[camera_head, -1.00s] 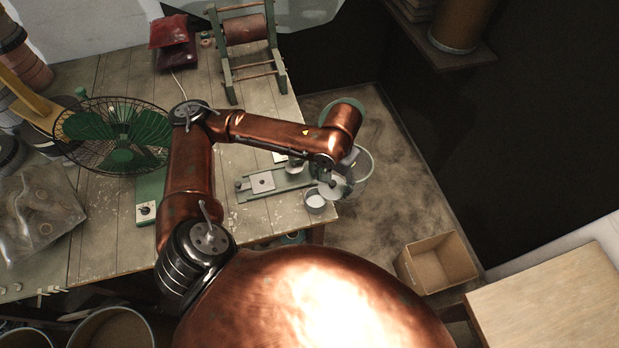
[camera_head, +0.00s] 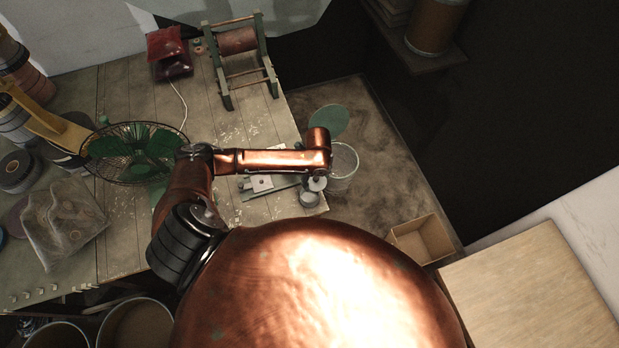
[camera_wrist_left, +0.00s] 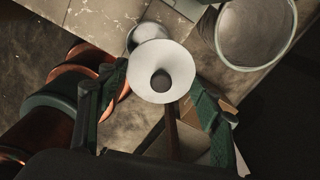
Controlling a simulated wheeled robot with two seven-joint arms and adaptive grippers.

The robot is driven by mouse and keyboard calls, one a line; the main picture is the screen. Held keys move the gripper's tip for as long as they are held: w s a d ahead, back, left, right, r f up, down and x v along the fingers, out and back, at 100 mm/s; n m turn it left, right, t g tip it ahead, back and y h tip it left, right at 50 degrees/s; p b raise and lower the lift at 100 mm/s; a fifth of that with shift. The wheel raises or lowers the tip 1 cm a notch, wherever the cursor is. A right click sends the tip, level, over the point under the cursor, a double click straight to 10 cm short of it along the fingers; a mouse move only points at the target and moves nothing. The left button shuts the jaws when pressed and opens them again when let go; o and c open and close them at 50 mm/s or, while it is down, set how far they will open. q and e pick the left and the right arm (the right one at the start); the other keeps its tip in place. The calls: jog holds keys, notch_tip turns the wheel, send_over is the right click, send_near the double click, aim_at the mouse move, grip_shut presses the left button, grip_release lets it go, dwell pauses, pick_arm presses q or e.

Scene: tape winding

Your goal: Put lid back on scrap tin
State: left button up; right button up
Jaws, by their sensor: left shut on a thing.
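My left gripper (camera_head: 318,172) hangs at the end of the copper arm, over the table's right front corner. It is shut on a small pale round lid (camera_head: 317,184) with a dark knob. In the left wrist view the lid (camera_wrist_left: 163,62) shows between the two green fingers; the exact contact is hard to see. The small grey scrap tin (camera_head: 309,199) stands on the table corner, just below and left of the lid in the head view. In the left wrist view the tin (camera_wrist_left: 148,33) is partly behind the lid. The lid appears apart from the tin.
A larger round bin (camera_head: 343,166) stands just right of the table corner. A green plate (camera_head: 268,184) is beside the tin, a wire fan (camera_head: 135,153) to the left. An open cardboard box (camera_head: 421,240) is on the floor at right.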

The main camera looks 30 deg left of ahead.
pick_arm(q)
jog(key=m, duration=0.1)
jog(key=s+a+f+m+p, duration=0.1)
jog(key=m+p, duration=0.1)
jog(key=m, duration=0.1)
jog(key=shift+s+a+f, duration=0.2)
jog(key=shift+s+f, duration=0.15)
jog(key=shift+s, duration=0.05)
jog(key=shift+s+a+f+m+p, duration=0.15)
jog(key=shift+f+m+p, duration=0.15)
jog(key=shift+m, duration=0.2)
jog(key=shift+f+b, duration=2.85)
jog(key=shift+f, duration=0.4)
pick_arm(e)
jog(key=shift+s+a+f, duration=0.1)
jog(key=shift+s+f, duration=0.05)
jog(key=shift+f, duration=0.35)
jog(key=shift+s+a+f, duration=0.1)
jog(key=shift+f, duration=0.4)
pick_arm(q)
jog(key=shift+r, duration=0.1)
pick_arm(e)
jog(key=shift+d+r, duration=0.25)
pick_arm(q)
jog(key=shift+p, duration=0.65)
pick_arm(e)
jog(key=shift+a+r, duration=0.2)
jog(key=shift+r, duration=0.2)
jog(key=shift+r, duration=0.15)
